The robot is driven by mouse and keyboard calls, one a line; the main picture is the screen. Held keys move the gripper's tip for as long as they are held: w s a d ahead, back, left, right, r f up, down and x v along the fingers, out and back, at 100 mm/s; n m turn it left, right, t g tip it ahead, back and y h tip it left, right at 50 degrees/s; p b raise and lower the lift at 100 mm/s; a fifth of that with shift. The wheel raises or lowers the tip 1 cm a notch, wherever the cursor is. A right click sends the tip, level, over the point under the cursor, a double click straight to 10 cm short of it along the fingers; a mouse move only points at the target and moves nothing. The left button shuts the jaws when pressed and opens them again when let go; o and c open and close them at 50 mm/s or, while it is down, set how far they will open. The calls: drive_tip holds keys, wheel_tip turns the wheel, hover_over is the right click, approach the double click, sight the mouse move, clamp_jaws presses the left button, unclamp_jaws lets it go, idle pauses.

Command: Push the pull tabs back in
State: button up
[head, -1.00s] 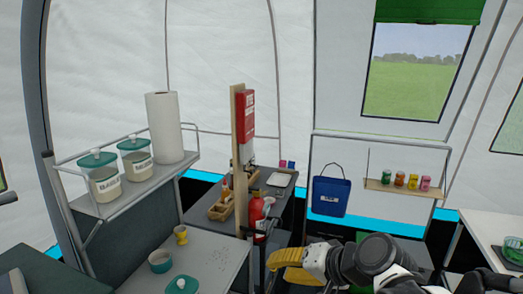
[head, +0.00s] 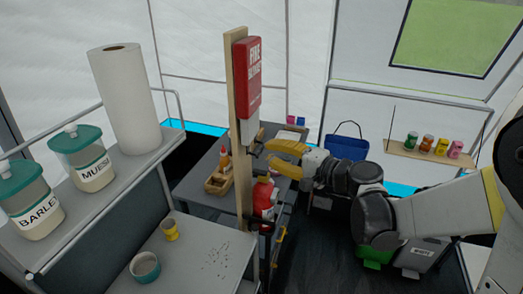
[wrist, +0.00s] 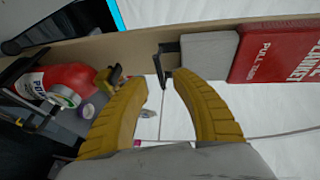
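A red fire blanket case (head: 249,75) is mounted on an upright wooden post (head: 237,130). Below it hangs a pale grey piece (head: 248,131), extending out of the case. In the wrist view the red case (wrist: 277,52) is at the right, with the grey piece (wrist: 208,54) beside it. A black pull tab (wrist: 161,66) shows at the grey piece's end; I cannot make out a second one clearly. My yellow gripper (wrist: 160,78) is open and empty, its fingertips close to the tab. In the head view my gripper (head: 270,155) is right of the post, below the case.
A red fire extinguisher (head: 263,198) is on the post just below my gripper. A shelf with jars (head: 92,170) and a paper towel roll (head: 123,98) stands left. A blue bucket (head: 343,147) and small cans (head: 427,144) are behind my arm.

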sight(261, 150)
drive_tip(key=x, duration=0.4)
drive_tip(key=shift+w+a+f+b, duration=0.15)
drive_tip(key=shift+w+a+b, duration=0.1)
drive_tip(key=shift+w+b, duration=0.05)
clamp_jaws()
